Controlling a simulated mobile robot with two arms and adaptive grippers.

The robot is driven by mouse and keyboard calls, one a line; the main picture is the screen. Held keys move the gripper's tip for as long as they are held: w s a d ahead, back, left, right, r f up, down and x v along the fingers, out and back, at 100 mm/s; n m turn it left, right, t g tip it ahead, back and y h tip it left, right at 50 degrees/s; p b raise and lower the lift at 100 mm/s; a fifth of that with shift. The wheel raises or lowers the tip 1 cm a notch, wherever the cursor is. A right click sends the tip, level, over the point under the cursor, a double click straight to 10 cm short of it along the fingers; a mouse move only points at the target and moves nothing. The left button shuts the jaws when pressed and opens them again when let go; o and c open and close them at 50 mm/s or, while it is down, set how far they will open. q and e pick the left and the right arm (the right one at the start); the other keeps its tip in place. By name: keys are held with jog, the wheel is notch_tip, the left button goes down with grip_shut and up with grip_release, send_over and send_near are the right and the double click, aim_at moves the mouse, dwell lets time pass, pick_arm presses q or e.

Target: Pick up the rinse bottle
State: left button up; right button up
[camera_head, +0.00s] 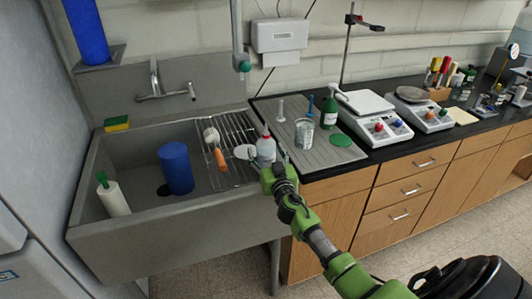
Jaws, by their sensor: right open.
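The rinse bottle (266,147), white with a reddish tip, stands upright by the left edge of the grey drain mat, next to the sink's wire rack. My right gripper (268,161) is open at the bottle's lower front, with a finger towards each side. The gripper hides the bottle's base, and I cannot tell whether the fingers touch it. My left gripper does not show.
The sink (88,190) holds blue and white cylinders; a brush lies on the wire rack (232,128). A beaker (303,133), green spray bottle (330,112) and green disc (340,140) are right of the bottle. Two balances (376,120) stand farther right.

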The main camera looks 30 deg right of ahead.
jog(key=shift+r, duration=0.1)
jog(key=c, duration=1.4)
jog(key=shift+r, duration=0.15)
